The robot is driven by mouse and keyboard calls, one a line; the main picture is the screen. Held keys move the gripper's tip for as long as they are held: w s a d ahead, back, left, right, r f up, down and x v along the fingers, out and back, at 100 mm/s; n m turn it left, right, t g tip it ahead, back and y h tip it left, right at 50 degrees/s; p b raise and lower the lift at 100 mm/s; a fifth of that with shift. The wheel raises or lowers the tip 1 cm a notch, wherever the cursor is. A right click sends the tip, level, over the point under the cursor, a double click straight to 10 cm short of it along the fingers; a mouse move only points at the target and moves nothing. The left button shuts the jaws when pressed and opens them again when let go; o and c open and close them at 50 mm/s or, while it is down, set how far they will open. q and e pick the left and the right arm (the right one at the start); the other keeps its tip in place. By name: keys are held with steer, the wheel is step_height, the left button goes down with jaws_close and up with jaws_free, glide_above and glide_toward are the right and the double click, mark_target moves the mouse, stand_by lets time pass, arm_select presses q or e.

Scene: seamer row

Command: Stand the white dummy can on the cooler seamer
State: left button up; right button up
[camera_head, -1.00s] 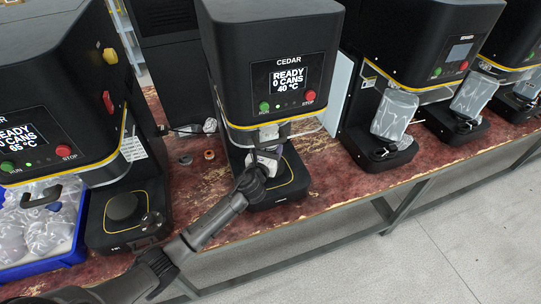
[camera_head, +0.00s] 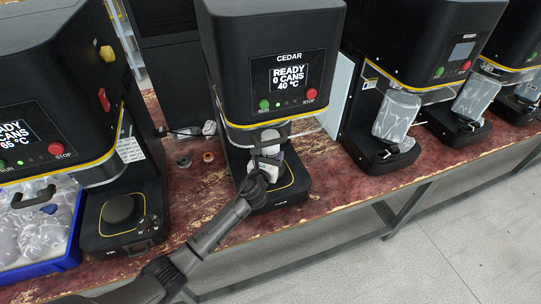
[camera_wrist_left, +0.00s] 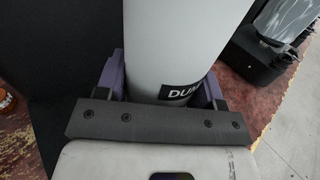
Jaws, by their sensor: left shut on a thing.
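The white dummy can (camera_head: 270,140) is held upright under the head of the middle seamer, CEDAR (camera_head: 275,60), whose screen reads READY, 0 CANS, 40 °C. The seamer at left (camera_head: 50,100) reads 65 °C, so the middle one is the cooler of these two. My left gripper (camera_head: 266,160) is shut on the can from the front, above the yellow-outlined base plate (camera_head: 289,189). The can, with a black label starting "DUM", fills the middle of the left wrist view (camera_wrist_left: 175,40) between purple fingers. Its bottom is hidden, so I cannot tell whether it touches the base. My right gripper is not in view.
A blue crate (camera_head: 62,262) of clear bagged items stands at far left. Two small round parts (camera_head: 208,156) lie on the red worn bench between the seamers. More seamers (camera_head: 425,50) with clear bags hanging on them stand at right.

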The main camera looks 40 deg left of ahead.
arm_select(q)
steer(key=o, duration=1)
